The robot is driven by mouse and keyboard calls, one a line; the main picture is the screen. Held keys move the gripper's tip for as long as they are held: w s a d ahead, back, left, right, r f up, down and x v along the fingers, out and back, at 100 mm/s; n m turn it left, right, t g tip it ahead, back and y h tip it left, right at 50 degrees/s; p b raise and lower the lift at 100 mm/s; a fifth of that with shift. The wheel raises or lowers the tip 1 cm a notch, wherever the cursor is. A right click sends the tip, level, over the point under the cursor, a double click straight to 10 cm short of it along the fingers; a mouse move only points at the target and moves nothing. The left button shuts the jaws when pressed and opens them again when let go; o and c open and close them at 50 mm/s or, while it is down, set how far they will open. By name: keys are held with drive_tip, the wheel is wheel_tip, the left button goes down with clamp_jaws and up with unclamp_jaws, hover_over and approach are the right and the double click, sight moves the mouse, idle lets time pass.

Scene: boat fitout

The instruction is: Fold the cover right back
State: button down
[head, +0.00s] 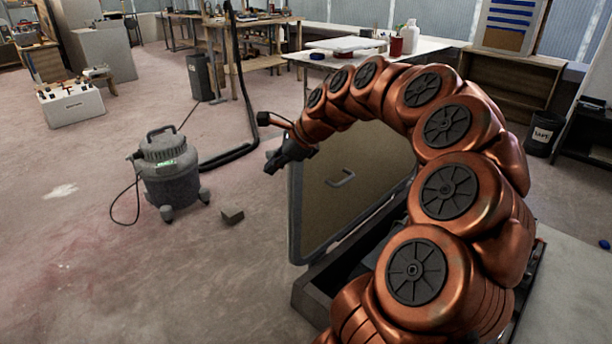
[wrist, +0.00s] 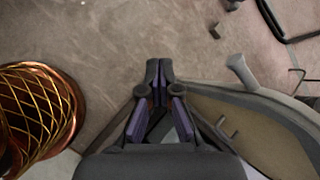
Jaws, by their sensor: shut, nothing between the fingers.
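The cover (head: 350,185) is a brown panel with a grey rim and a small dark handle (head: 342,179). It stands raised and tilted up from a dark open box (head: 318,292) in the head view. My arm hides part of the cover and much of the box. In the wrist view the cover (wrist: 265,128) lies at the right, with its grey rim towards the fingers. My gripper (head: 271,166) is by the cover's upper left corner; whether it touches cannot be told. Its fingers (wrist: 158,72) are shut together and empty.
A grey shop vacuum (head: 170,172) with a hose stands on the floor at left, and a small dark block (head: 232,215) lies near it. A white-topped table (head: 400,48) is behind the cover. Open floor lies left of the cover.

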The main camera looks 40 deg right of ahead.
drive_tip(key=s+d+f+m+t+h+b, duration=0.1)
drive_tip(key=d+f+m, duration=0.3)
drive_tip(key=d, duration=0.6)
drive_tip(key=s+d+f+m+t+h+b, duration=0.1)
drive_tip(key=s+d+m+h, duration=0.1)
drive_tip(key=d+m, duration=0.55)
drive_tip(key=n+b, duration=0.1)
drive_tip(key=b, duration=0.2)
approach(300, 167)
wheel_tip(300, 167, down, 5)
drive_tip(key=w, duration=0.2)
drive_tip(key=shift+w+r, duration=0.15)
drive_tip(key=shift+w, duration=0.45)
drive_tip(key=shift+w+r, duration=0.2)
drive_tip(key=shift+w, duration=0.4)
